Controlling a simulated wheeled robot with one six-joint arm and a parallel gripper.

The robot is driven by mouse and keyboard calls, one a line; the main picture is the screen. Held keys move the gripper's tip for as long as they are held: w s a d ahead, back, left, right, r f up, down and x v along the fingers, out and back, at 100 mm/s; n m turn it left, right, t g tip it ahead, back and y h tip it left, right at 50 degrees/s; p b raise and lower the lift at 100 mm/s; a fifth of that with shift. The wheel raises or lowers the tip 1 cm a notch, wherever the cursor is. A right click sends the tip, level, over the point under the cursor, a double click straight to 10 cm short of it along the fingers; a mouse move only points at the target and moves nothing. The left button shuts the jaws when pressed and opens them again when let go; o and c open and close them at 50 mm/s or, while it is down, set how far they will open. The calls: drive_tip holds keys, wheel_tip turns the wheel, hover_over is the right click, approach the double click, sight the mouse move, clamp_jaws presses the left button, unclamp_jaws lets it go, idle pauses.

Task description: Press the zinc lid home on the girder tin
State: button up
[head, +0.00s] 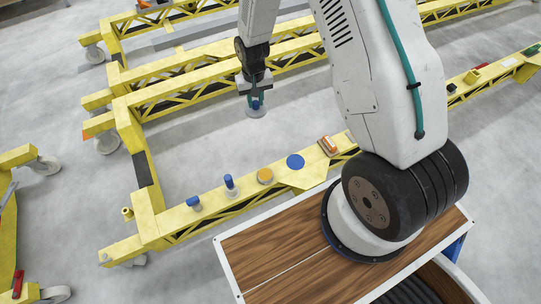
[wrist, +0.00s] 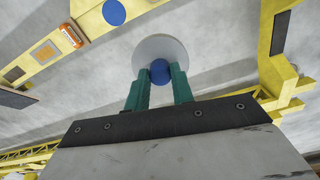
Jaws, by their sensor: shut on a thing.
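My gripper (head: 256,97) hangs in the air beyond the near yellow girder, its jaws pointing down. Its two green fingers (wrist: 159,88) are shut on the blue knob of the zinc lid (wrist: 148,46), a round grey disc. The lid also shows below the jaws in the head view (head: 256,113), clear of any surface. I cannot tell which of these is the girder tin.
A flat blue disc (head: 296,162) and an orange-and-white block (head: 328,146) also lie on the near girder (head: 178,219). More yellow trolley frames (head: 190,63) stand behind, and another at the left edge. Grey floor lies open under the lid.

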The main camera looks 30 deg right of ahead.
drive_tip(key=shift+s+a+f+m, duration=0.35)
drive_tip(key=shift+s+f+m, duration=1.1)
drive_tip(key=shift+f, duration=3.7)
drive_tip(key=shift+s+a+f+m, duration=0.35)
drive_tip(key=shift+s+f+m, duration=1.1)
drive_tip(key=shift+f, duration=3.75)
drive_tip(key=shift+s+a+f+m, duration=0.5)
drive_tip(key=shift+s+f, duration=1.7)
drive_tip(key=shift+f, duration=2.95)
drive_tip(key=shift+s+f, duration=0.1)
drive_tip(key=o, duration=1.5)
drive_tip(key=shift+r, duration=3.5)
